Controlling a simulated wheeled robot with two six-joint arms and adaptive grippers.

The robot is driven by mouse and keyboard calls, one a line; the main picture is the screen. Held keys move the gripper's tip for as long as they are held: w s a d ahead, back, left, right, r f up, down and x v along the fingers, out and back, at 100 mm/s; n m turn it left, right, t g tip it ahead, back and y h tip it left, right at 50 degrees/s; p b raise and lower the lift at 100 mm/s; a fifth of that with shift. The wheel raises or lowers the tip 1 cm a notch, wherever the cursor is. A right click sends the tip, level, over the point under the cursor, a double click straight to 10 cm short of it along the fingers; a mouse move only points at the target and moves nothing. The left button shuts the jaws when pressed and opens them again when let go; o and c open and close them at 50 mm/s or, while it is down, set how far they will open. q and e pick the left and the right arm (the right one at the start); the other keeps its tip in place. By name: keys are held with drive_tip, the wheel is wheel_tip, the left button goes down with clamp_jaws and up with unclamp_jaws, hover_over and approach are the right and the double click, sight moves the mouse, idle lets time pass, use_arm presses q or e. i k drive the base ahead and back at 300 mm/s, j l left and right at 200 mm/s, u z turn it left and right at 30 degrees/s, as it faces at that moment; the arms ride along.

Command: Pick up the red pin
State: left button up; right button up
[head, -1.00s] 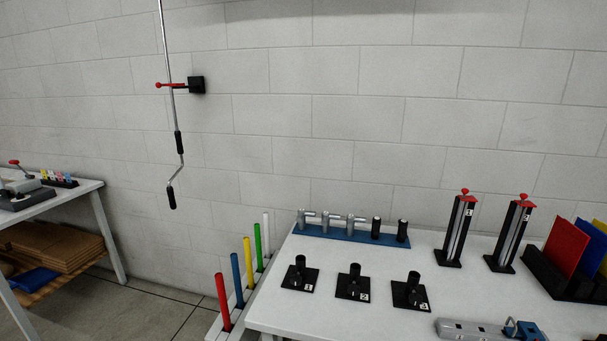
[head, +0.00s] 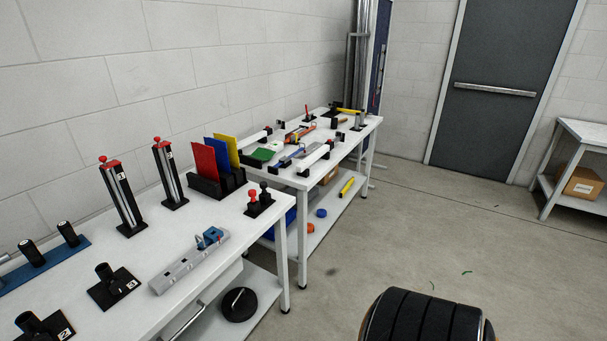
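No thing that I can surely name as the red pin shows now. A small red-knobbed piece (head: 253,196) stands beside a black-knobbed one (head: 264,190) on a black base near the right end of the near table; I cannot tell whether it is a pin. A thin red upright (head: 306,112) on the far table is too small to make out. Neither of my grippers is in view.
The near white table (head: 225,265) holds two red-capped towers (head: 122,198), coloured panels in a rack (head: 203,163), a grey fixture (head: 188,263) and black numbered holders (head: 113,287). A far table (head: 372,124) stands behind it.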

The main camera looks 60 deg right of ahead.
sight(252, 193)
drive_tip(key=z, duration=1.35)
